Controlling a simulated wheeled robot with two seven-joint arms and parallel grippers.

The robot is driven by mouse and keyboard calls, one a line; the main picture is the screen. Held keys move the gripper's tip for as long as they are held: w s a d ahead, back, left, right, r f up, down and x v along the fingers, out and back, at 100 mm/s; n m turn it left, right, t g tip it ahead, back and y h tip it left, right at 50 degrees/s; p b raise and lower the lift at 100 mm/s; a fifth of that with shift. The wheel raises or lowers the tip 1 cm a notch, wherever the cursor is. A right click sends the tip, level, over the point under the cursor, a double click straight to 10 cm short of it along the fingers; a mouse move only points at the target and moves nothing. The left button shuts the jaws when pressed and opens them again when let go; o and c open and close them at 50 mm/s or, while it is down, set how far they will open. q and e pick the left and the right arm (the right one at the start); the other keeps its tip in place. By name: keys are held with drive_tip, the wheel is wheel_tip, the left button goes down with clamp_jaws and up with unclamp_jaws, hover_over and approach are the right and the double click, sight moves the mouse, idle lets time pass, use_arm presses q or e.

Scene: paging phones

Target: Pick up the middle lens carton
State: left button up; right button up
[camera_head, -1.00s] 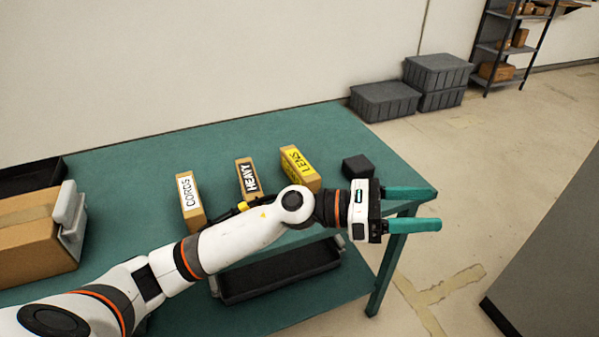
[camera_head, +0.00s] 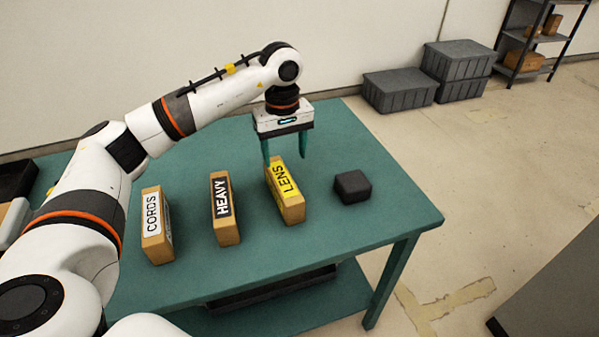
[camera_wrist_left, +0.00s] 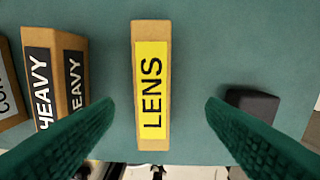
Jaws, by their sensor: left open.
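One carton with a yellow LENS label (camera_head: 285,193) stands on the green table. It is the rightmost of three labelled cartons; the middle one is the HEAVY carton (camera_head: 224,212). My left gripper (camera_head: 284,160) is open and empty, pointing down above the far end of the LENS carton. In the left wrist view, the LENS carton (camera_wrist_left: 152,85) lies between the two spread teal fingers (camera_wrist_left: 160,103), with a gap on both sides. No contact shows. My right gripper is not in view.
The CORDS carton (camera_head: 156,230) stands at the left of the row. A small black block (camera_head: 352,187) sits right of the LENS carton, near the right finger in the wrist view. The table (camera_head: 385,225) is clear at its right front.

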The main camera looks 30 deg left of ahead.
sight(282, 179)
use_arm(q)
drive_tip(key=shift+a+f, duration=0.2)
drive_tip(key=f, duration=0.2)
drive_tip(key=s+f, duration=0.1)
drive_tip(key=f, duration=0.1)
drive_tip(key=shift+s+f, duration=0.15)
drive_tip(key=shift+f, duration=0.25)
wheel_tip(282, 179, down, 6)
drive_tip(key=shift+r+p, duration=0.2)
drive_tip(key=shift+p, duration=0.45)
drive_tip(key=shift+f, duration=0.2)
drive_tip(key=shift+c, duration=0.9)
drive_tip(key=c, duration=1)
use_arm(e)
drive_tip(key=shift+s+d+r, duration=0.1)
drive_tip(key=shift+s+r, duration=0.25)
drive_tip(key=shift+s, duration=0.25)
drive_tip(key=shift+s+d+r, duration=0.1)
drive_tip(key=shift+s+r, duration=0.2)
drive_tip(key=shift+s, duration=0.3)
use_arm(q)
drive_tip(key=shift+o, duration=0.2)
drive_tip(key=shift+r, duration=0.1)
